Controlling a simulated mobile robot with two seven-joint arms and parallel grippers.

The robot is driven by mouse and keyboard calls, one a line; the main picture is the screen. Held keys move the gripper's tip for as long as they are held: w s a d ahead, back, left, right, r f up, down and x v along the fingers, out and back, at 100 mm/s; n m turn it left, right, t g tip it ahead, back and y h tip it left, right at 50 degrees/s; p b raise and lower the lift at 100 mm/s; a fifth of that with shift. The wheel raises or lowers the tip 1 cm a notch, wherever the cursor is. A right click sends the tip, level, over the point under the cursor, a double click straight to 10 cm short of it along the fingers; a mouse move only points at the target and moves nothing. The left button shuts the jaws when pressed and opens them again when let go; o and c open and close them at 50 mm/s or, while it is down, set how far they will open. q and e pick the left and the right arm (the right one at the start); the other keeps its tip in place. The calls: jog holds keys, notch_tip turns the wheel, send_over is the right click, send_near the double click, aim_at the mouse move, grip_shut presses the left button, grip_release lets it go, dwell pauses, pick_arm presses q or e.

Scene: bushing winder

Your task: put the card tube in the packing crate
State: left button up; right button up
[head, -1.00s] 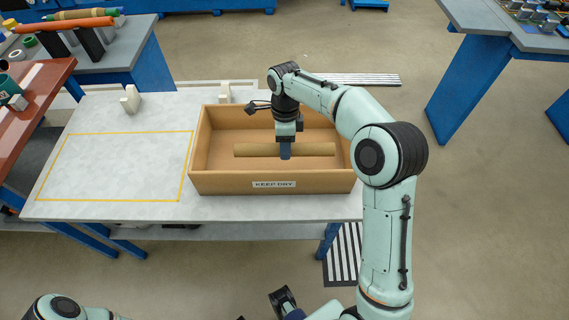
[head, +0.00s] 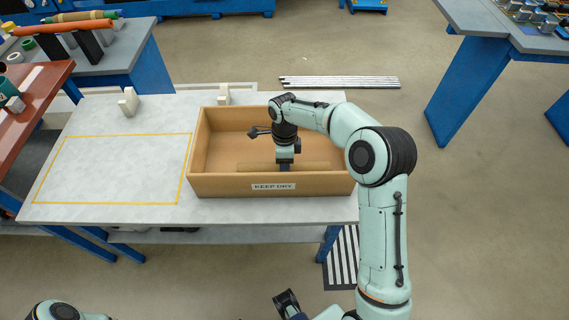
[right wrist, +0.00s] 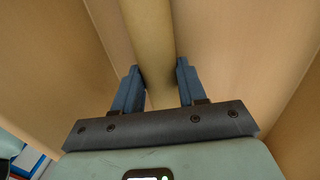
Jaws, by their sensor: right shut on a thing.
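The card tube (head: 312,166) is a long tan cylinder. It lies level, left to right, inside the open cardboard packing crate (head: 222,184), low behind the front wall, which hides its lower part. My right gripper (head: 284,167) reaches down into the crate and is shut on the tube near its middle. In the right wrist view, the two blue fingers of the gripper (right wrist: 157,75) stand on either side of the tube (right wrist: 150,35), with crate board around them. I cannot tell whether the tube touches the crate floor.
The crate stands on the right part of a pale table (head: 110,214). A yellow-outlined area (head: 110,165) to its left is empty. Two small white blocks (head: 128,101) (head: 224,94) stand along the back. A red-brown bench (head: 32,90) is at the left.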

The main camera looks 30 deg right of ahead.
jog(key=o, duration=1.1)
jog(key=shift+f, duration=0.15)
jog(key=r, duration=0.4)
jog(key=w+r+p, duration=0.1)
jog(key=r, duration=0.3)
jog(key=d+r+p, duration=0.1)
jog(key=r, duration=0.3)
jog(key=shift+w+r, duration=0.15)
jog(key=shift+w, duration=0.1)
